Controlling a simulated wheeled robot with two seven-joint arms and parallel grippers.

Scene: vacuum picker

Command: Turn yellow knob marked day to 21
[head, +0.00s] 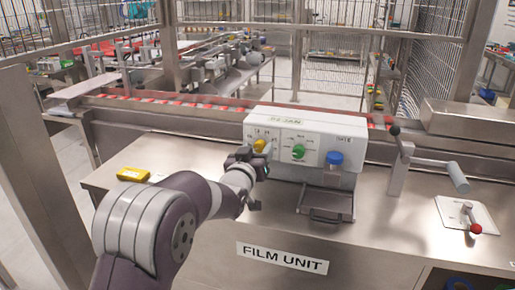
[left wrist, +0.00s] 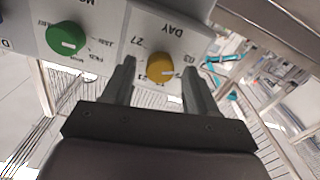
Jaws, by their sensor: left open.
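The yellow knob (head: 259,145) sits on the left of the white panel box (head: 340,179). In the left wrist view the yellow knob (left wrist: 160,67) is under the word DAY, which appears upside down, with 27 and 21 among the numbers around it. A pale line on the knob points to the right of that picture. My left gripper (head: 257,160) is in front of the knob. Its open fingers (left wrist: 158,72) stand on either side of the knob, with a gap at each side. My right gripper is not in view.
A green knob (head: 298,151) is beside the yellow one; it also shows in the left wrist view (left wrist: 66,39). A blue-capped part (head: 334,157) is farther right. A yellow box (head: 133,174) lies on the steel table.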

